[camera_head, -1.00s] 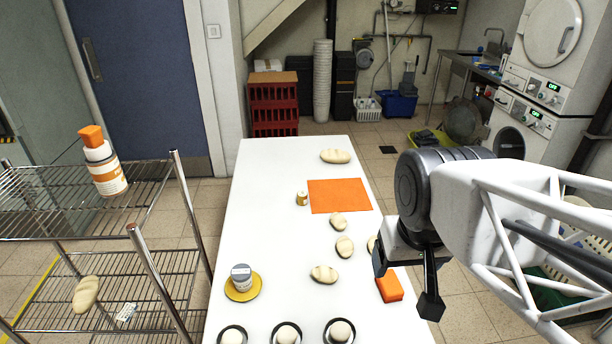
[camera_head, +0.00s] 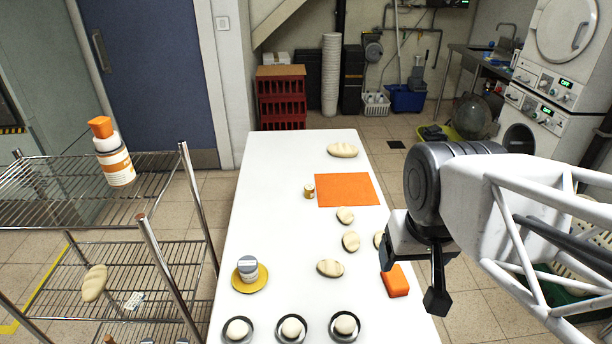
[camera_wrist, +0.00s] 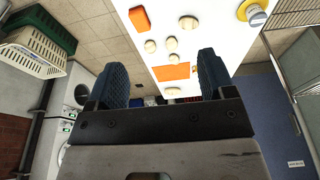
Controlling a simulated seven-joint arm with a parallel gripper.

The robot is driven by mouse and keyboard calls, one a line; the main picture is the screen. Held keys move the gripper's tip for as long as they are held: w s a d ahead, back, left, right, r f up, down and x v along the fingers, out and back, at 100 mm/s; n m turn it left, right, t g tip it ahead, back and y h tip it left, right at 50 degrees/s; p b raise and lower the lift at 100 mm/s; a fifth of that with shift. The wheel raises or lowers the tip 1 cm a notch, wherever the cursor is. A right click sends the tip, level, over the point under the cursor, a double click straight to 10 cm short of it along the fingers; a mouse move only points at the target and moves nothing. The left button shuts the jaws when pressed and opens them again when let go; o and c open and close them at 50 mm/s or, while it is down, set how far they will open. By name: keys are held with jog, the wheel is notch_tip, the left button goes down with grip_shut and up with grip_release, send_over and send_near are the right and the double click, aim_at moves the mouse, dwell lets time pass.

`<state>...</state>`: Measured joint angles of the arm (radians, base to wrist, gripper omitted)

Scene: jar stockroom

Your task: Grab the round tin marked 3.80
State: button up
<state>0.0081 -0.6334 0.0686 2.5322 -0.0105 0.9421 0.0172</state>
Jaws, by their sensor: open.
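A small round tin (camera_head: 309,192) with a yellowish body and pale lid stands on the white table, just left of the orange mat (camera_head: 347,190). A larger round grey tin (camera_head: 247,268) with a white label stands on a yellow saucer (camera_head: 250,285) near the table's left edge; it also shows at the top of the wrist view (camera_wrist: 257,17). I cannot read a price on either tin. My gripper (camera_head: 414,278) is open and empty over the table's right edge, apart from both tins. Its two fingers frame the table in the wrist view (camera_wrist: 161,62).
Dark dishes with rolls (camera_head: 291,329) line the near edge. A wire shelf (camera_head: 150,230) stands left. The table's left middle is clear.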

dwell(0.3)
jog(key=w+a+f+m+g+y, duration=0.1)
jog(key=w+a+f+m+y, duration=0.15)
jog(key=w, duration=0.85)
jog(key=w+a+f+m+g+y, duration=0.1)
jog(key=w+a+f+m+y, duration=0.2)
jog(key=w, duration=0.9)
jog(key=w+a+f+m+g+y, duration=0.15)
jog(key=w+m, duration=0.25)
jog(key=w, duration=0.7)
jog(key=w+f+m+t+y, duration=0.1)
jog(key=w+f+m+y, duration=0.15)
jog(key=w+f, duration=0.45)
jog(key=w+f+m+t+y, duration=0.1)
jog(key=w+f+m+y, duration=0.15)
jog(key=w+f, duration=0.45)
jog(key=m+t+y, duration=0.1)
jog(key=m+t, duration=0.2)
jog(key=m, duration=0.3)
send_near(309, 192)
jog(key=shift+g, duration=0.25)
jog(key=w, duration=0.1)
jog(key=w+a+f, duration=0.1)
jog(key=w, duration=0.1)
jog(key=shift+w+a+f, duration=0.15)
jog(key=shift+a+f, duration=0.15)
jog(key=shift+f, duration=0.05)
jog(key=shift+x, duration=1.25)
jog(key=shift+a, duration=0.15)
